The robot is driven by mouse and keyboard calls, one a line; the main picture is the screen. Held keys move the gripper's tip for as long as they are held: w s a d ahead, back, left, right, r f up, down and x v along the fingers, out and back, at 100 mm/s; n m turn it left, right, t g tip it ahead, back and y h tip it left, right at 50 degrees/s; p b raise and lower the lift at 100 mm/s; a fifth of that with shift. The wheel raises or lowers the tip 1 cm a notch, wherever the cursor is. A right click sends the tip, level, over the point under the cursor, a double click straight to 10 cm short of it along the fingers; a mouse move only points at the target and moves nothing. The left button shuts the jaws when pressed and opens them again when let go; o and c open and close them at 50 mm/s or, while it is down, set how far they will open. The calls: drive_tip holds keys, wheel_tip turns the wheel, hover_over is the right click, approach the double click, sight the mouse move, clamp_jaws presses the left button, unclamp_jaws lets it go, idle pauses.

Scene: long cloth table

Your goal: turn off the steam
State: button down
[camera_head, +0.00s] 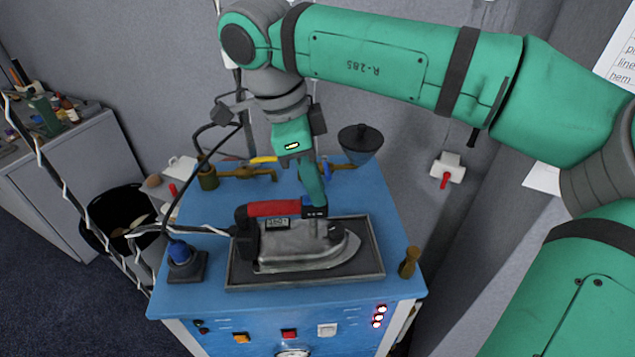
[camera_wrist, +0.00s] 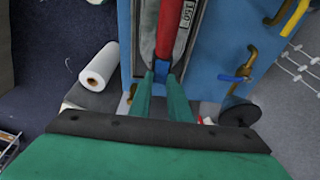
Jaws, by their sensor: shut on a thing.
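A steam iron (camera_head: 300,243) with a red handle (camera_head: 273,208) rests on a dark tray (camera_head: 366,268) on the blue steam station. My gripper (camera_head: 316,198) comes down at the front end of the handle. Behind the iron are brass pipes with a yellow lever (camera_head: 263,160) and a blue valve handle (camera_head: 325,170), partly hidden by my arm. The wrist view shows the yellow lever (camera_wrist: 293,17) and blue handle (camera_wrist: 232,78) more clearly.
The front panel holds an orange switch (camera_head: 241,338), a red switch (camera_head: 289,333), a white switch (camera_head: 327,330) and red lights (camera_head: 379,316). A blue-topped knob (camera_head: 180,254) stands left of the tray. A dark funnel (camera_head: 361,138) stands behind, and a red-handled wall fitting (camera_head: 446,169) is right.

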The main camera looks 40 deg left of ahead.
drive_tip(key=c, duration=1.6)
unclamp_jaws()
drive_tip(key=shift+c, duration=0.2)
